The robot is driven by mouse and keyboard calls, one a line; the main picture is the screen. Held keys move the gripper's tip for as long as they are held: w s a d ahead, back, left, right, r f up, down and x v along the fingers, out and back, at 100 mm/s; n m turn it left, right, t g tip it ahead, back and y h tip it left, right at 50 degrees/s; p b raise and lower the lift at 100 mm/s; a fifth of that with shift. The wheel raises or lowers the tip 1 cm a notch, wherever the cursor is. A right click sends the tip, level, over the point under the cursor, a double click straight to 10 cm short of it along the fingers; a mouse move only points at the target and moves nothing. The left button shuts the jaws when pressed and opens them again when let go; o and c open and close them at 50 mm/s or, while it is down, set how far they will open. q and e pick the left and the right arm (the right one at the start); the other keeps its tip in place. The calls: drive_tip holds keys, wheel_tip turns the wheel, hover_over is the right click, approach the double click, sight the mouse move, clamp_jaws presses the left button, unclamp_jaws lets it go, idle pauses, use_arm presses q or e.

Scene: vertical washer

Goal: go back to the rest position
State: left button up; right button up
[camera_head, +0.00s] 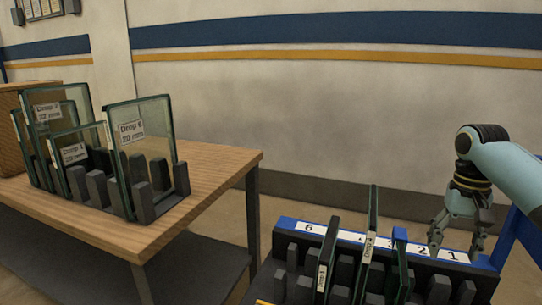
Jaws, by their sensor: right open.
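My right gripper (457,241) comes in from the right edge and hangs down over the right end of the slotted rack (285,238). It is open, and no glass shows between its fingers. The rack has dark pegs and a white number strip along its blue back edge; 6, 2 and 1 are readable. Several upright glass panes stand in the rack left of my gripper, among them a tall labelled pane (372,224) and another labelled pane (326,258). My left gripper is out of view.
A wooden table (215,168) at left bears a dark rack (160,207) with several labelled glass panes, such as the large pane (150,125). A brown box (9,130) stands at the far left.

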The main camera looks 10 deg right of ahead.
drive_tip(key=s+a+f+g, duration=0.2)
drive_tip(key=s+a+f, duration=0.1)
drive_tip(key=s+f, duration=1.05)
drive_tip(key=s+a+f+g, duration=0.2)
drive_tip(key=s+a+f, duration=0.2)
drive_tip(key=s+f, duration=0.9)
drive_tip(key=s+a+f+n+t, duration=0.1)
drive_tip(key=s+a+f, duration=0.1)
drive_tip(key=s+f, duration=0.45)
drive_tip(key=s+a+f+n, duration=0.2)
drive_tip(key=s+f, duration=0.2)
drive_tip(key=s, duration=0.6)
drive_tip(key=s+a+f+n+t, duration=0.1)
drive_tip(key=s+a+f, duration=0.1)
drive_tip(key=s+f, duration=0.5)
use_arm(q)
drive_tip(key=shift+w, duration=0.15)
use_arm(e)
drive_tip(key=t, duration=0.1)
drive_tip(key=w+n+t, duration=0.1)
drive_tip(key=w+r+n+t, duration=0.1)
drive_tip(key=shift+w+d+h, duration=0.1)
drive_tip(key=shift+d+h, duration=0.15)
drive_tip(key=shift+h, duration=0.15)
